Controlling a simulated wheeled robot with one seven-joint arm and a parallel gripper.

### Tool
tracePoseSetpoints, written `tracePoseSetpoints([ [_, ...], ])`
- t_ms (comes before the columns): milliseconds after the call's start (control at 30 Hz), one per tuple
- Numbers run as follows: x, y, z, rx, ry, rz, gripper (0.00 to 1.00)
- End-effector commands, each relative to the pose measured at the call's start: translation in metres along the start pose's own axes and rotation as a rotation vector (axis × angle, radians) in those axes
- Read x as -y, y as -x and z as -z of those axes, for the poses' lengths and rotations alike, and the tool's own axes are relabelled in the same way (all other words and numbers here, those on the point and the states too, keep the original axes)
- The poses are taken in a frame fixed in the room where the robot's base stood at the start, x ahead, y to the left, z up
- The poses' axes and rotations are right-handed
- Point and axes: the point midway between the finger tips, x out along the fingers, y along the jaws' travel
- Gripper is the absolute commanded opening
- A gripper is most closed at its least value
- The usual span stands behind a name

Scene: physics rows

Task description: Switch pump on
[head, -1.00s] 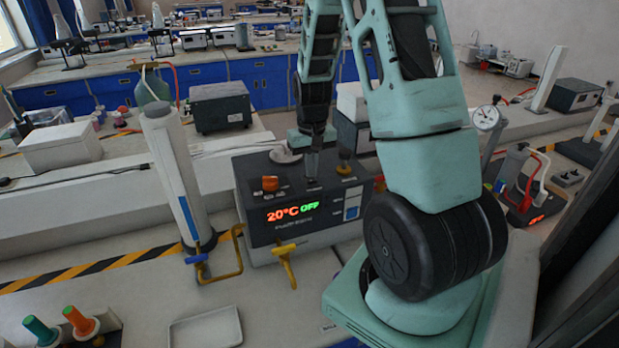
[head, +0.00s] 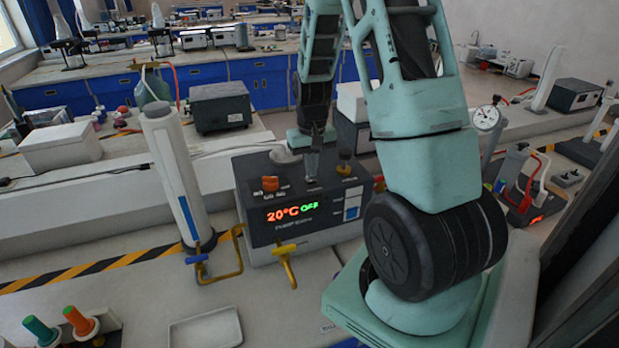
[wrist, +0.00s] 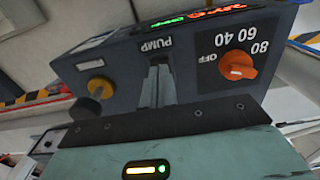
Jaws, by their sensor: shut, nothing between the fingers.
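The pump unit (head: 300,236) is a dark grey box with a light lower body, on the bench. Its display (head: 291,211) reads 20°C in red and OFF in green. An orange knob (head: 270,184) sits on its top panel; in the wrist view the orange knob (wrist: 238,68) has OFF, 40, 60 and 80 marked around it. The label PUMP (wrist: 157,44) is just beyond my fingertips. My gripper (head: 311,178) is shut and empty, pointing down at the top panel; its fingers also show in the wrist view (wrist: 158,75). They hide any switch there, and I cannot tell whether they touch the panel.
A brass-coloured fitting (wrist: 97,87) stands on the panel beside my fingers. A white tray (head: 206,328) lies on the bench at the front.

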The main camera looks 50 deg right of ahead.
Motion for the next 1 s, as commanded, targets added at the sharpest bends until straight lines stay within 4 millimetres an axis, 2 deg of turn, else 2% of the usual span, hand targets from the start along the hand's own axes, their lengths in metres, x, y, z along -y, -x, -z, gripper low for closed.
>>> tracePoseSetpoints([
  [1000,0.0,-0.01,0.0,0.001,0.0,0.0,0.0],
])
